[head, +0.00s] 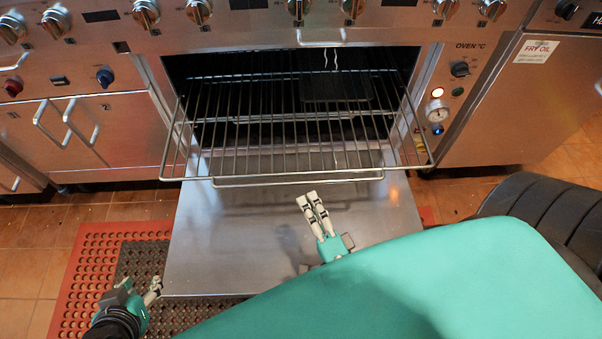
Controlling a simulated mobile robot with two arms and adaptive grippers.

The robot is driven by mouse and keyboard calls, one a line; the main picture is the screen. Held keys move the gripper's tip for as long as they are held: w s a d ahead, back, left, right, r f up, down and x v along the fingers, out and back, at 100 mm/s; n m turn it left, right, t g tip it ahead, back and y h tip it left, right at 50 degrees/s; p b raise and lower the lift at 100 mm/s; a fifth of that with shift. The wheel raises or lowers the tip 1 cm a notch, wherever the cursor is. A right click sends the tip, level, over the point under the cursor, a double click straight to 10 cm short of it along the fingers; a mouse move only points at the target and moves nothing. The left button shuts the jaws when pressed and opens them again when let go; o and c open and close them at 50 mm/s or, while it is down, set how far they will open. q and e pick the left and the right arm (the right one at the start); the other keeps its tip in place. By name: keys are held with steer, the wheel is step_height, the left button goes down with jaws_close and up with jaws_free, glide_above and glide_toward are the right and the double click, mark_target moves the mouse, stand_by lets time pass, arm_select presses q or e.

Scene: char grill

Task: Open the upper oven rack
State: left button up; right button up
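The oven (290,65) is open, with its door (240,240) folded down flat. The upper oven rack (250,180) is a wire rack that sticks out of the oven over the door, with its front bar toward me. A lower rack shows dimly behind and beneath its wires. My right gripper (308,200) is just in front of the rack's front bar, apart from it, its two fingers close together with nothing between them. My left gripper (153,290) is at the lower left beside the door's corner, away from the rack; its finger opening is hard to see.
A row of knobs (299,8) lines the panel above the oven. Cabinets with handles (80,120) stand at the left, a fryer cabinet (535,90) at the right. A red mat (85,265) lies on the tiled floor. A dark rounded object (545,205) is at the right.

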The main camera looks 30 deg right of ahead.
steer(key=s, duration=0.3)
steer(key=s+f, duration=0.1)
steer(key=s, duration=0.1)
steer(key=shift+s+a, duration=0.15)
steer(key=shift+s, duration=0.2)
steer(key=shift+s, duration=0.1)
